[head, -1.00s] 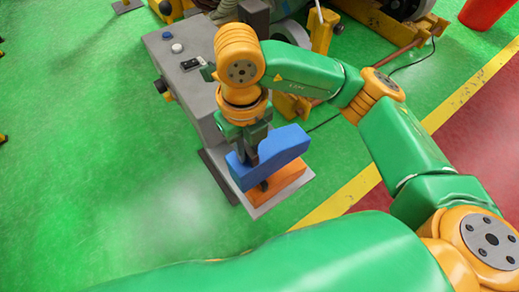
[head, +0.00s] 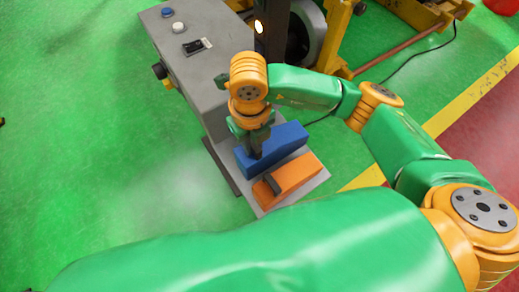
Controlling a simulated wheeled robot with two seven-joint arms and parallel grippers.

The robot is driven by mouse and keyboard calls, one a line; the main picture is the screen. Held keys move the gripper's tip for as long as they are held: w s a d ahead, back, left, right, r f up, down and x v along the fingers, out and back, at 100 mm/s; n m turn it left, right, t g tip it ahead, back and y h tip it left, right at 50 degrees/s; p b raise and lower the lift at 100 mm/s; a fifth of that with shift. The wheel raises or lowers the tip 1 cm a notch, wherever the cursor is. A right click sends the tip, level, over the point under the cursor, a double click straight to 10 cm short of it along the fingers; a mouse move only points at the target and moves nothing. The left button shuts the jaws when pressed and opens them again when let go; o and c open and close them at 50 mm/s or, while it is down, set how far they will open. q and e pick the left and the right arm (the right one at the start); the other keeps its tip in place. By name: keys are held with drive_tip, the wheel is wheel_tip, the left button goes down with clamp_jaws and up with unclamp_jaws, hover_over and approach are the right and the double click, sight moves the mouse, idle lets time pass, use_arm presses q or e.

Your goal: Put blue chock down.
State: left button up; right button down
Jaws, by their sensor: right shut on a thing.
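The blue chock (head: 283,143) is at the grey base plate (head: 318,183) below the grey machine cabinet. My right gripper (head: 257,152) is shut on the left part of the blue chock, coming from above. I cannot tell whether the chock touches the plate. An orange chock (head: 298,174) lies on the plate just in front of the blue one, with a dark piece at its left end. My left gripper does not show.
The grey cabinet (head: 190,62) with buttons and a switch stands behind the chocks. Yellow-orange machine framing (head: 335,38) and a dark cable (head: 425,58) are at the back right. Green floor (head: 90,130) is open on the left.

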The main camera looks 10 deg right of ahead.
wheel_tip(320, 180, down, 5)
idle(0.3)
drive_tip(key=shift+f, duration=0.15)
drive_tip(key=c, duration=0.8)
unclamp_jaws()
drive_tip(key=shift+o, duration=0.2)
